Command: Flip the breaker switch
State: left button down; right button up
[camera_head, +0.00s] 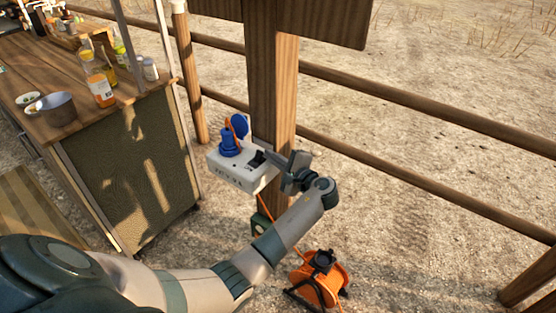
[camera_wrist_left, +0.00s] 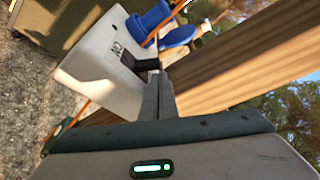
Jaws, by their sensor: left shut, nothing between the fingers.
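The breaker box (camera_head: 241,170) is a white-grey box fixed to a wooden post, with blue plugs (camera_head: 230,141) on its top. A small black switch (camera_head: 256,158) sits on its top face beside the plugs. In the left wrist view the box (camera_wrist_left: 102,62) is tilted, and the black switch (camera_wrist_left: 139,60) lies just beyond the fingertips. My left gripper (camera_head: 283,162) is shut and empty, its fingertips at the switch. In the left wrist view the fingertips (camera_wrist_left: 158,78) seem to touch or nearly touch the switch; I cannot tell which. My right gripper is not in view.
The wooden post (camera_head: 272,85) stands right behind the box, with fence rails (camera_head: 420,108) to the right. An orange cable reel (camera_head: 318,282) stands on the ground below my left arm. A counter (camera_head: 120,110) with a pot and bottles is at left. Open sandy ground lies behind.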

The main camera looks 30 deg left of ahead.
pick_arm(q)
jog(key=shift+a, duration=0.15)
dwell(0.5)
jog(key=shift+n, duration=0.3)
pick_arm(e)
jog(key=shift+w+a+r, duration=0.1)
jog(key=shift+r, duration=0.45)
pick_arm(q)
jog(key=shift+b, duration=0.3)
